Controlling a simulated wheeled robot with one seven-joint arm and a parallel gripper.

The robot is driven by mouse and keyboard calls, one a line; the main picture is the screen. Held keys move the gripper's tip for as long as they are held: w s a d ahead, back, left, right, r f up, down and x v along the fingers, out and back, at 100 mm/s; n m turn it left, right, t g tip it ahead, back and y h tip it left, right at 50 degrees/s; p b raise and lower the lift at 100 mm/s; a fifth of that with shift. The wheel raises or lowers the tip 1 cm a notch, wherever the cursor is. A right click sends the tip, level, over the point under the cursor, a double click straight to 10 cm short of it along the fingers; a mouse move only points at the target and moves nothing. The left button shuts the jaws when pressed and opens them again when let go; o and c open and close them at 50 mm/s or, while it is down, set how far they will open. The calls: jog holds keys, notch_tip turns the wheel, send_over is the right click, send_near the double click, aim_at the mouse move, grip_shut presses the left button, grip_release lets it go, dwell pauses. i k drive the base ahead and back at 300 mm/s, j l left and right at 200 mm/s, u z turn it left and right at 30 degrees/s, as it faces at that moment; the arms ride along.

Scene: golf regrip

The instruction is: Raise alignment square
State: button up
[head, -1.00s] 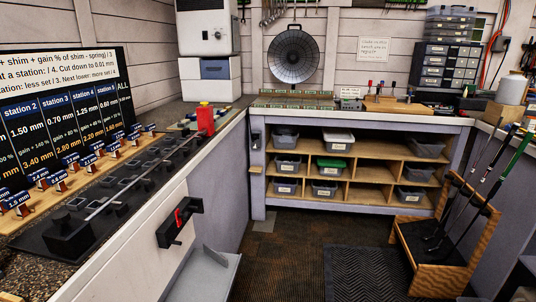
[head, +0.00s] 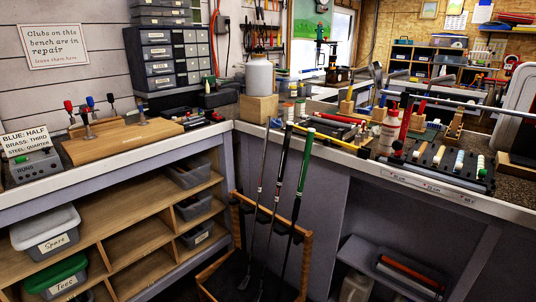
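I cannot pick out an alignment square for certain in the head view. Many small tools lie on the right-hand bench (head: 508,206), and some are too small or crowded to tell apart. A black rack (head: 440,165) with several pale and coloured cylinders sits on that bench. A long shaft (head: 455,103) runs level above it. My gripper is not in view.
Several golf clubs (head: 282,170) stand in a wooden rack (head: 307,250) on the floor at the corner. A white jar (head: 259,78) stands on a wooden block (head: 259,107). The left bench has open shelves with grey bins (head: 190,174). A wooden board (head: 122,139) lies on its top.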

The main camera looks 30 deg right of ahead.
aim_at(327, 141)
jog(key=i+j+z, duration=0.1)
jog(key=i+z, duration=0.3)
jog(key=i+j+z, duration=0.2)
jog(key=i+z, duration=0.25)
jog(key=j+u, duration=0.15)
jog(key=j, duration=0.2)
jog(key=i+j+u, duration=0.1)
jog(key=j, duration=0.25)
